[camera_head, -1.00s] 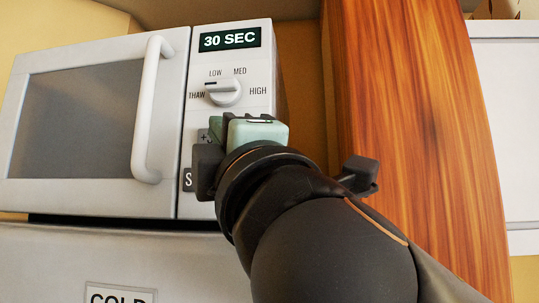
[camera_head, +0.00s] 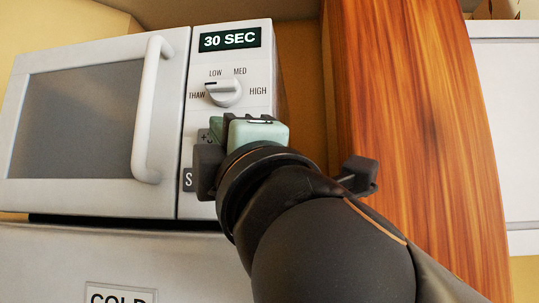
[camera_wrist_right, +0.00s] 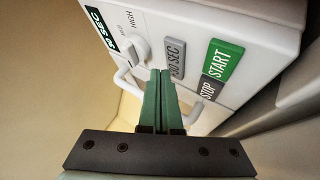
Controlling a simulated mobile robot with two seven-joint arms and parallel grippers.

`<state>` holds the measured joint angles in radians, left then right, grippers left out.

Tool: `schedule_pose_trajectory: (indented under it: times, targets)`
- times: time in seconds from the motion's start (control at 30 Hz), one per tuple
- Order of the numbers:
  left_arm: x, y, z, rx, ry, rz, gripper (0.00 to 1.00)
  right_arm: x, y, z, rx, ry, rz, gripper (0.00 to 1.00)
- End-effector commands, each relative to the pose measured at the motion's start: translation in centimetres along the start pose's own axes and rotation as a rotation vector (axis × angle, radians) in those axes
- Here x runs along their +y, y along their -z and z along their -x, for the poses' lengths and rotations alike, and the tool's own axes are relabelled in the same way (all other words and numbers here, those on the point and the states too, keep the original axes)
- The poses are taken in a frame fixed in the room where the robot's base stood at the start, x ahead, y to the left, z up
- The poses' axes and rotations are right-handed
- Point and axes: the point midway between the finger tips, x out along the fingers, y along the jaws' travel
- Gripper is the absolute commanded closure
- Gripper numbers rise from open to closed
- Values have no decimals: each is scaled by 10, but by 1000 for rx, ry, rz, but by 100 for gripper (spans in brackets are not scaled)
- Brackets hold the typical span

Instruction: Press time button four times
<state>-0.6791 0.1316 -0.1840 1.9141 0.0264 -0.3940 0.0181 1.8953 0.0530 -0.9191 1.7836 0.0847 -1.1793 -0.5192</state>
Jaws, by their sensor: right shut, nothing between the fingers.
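The white microwave (camera_head: 184,200) has a display (camera_head: 230,40) reading 30 SEC. The time button, the grey +30 SEC button (camera_wrist_right: 175,57), shows in the right wrist view; in the head view only a sliver of it (camera_head: 203,135) shows beside my gripper. My right gripper (camera_head: 218,126) is in front of the lower control panel. Its green fingers (camera_wrist_right: 160,74) are shut and empty, with their tips at the edge of the time button in the wrist view. I cannot tell whether they touch it. My left gripper is not in view.
The green START button (camera_wrist_right: 222,60) and the dark STOP button (camera_wrist_right: 209,89) sit beside the time button. A power knob (camera_head: 223,92) is above, and the door handle (camera_head: 151,110) sticks out at left. A wooden panel (camera_head: 420,110) stands close at right.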

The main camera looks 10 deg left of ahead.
Motion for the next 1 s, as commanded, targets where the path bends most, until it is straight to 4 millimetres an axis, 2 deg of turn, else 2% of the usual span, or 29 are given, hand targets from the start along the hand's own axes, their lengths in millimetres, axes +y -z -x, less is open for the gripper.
schedule_pose_trajectory:
  times: [1.0]
  targets:
    - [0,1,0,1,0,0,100,-6,-6,-8,-1,1,0,100]
